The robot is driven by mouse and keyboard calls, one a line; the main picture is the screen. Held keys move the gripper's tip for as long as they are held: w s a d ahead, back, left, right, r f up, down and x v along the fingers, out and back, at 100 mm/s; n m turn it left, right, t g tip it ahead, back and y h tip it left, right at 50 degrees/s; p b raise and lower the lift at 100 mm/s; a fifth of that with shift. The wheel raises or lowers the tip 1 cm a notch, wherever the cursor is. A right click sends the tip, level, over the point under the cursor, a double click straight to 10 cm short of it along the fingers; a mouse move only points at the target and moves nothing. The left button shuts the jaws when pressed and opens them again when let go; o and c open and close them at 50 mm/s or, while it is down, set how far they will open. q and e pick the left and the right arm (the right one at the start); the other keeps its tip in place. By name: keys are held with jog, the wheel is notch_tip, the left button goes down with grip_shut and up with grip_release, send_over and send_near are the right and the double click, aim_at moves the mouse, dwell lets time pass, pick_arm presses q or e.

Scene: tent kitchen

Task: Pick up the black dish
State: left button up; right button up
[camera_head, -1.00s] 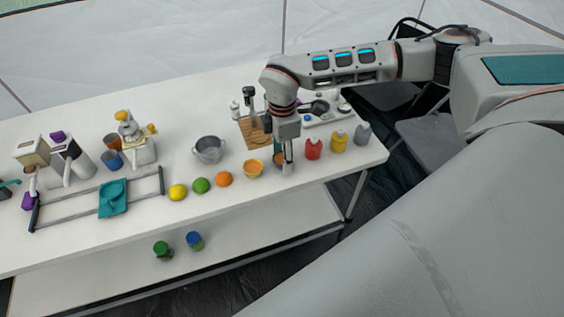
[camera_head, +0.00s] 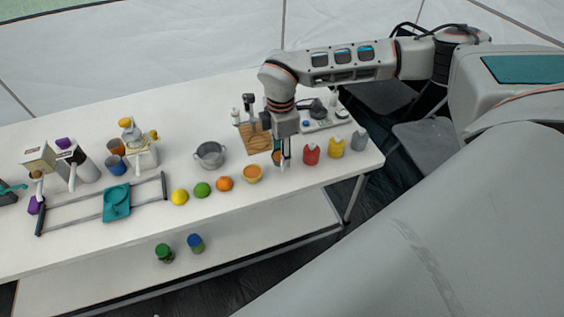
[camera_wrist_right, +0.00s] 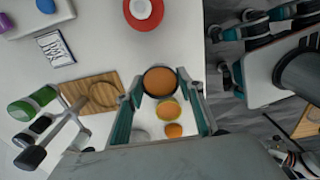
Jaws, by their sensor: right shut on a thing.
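The black dish (camera_wrist_right: 146,75) is a small round dish with a black rim and an orange-brown inside. In the right wrist view it sits between the fingertips of my right gripper (camera_wrist_right: 161,86). In the head view the right gripper (camera_head: 284,162) points down at the table's front part, with the dish (camera_head: 276,157) partly hidden behind its fingers. The gripper is shut on the dish. I cannot tell whether the dish is clear of the tabletop. My left gripper is not in view.
A red bottle (camera_head: 311,155) is close on the right, beside yellow and grey ones. A cutting board (camera_head: 255,139) lies behind. Bare tabletop (camera_head: 300,177) lies in front.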

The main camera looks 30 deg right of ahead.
notch_tip(320, 180, up, 4)
jog(key=shift+r+p, duration=0.1)
jog(key=shift+p, duration=1.1)
jog(key=shift+r+p, duration=0.45)
jog(key=shift+r, duration=0.3)
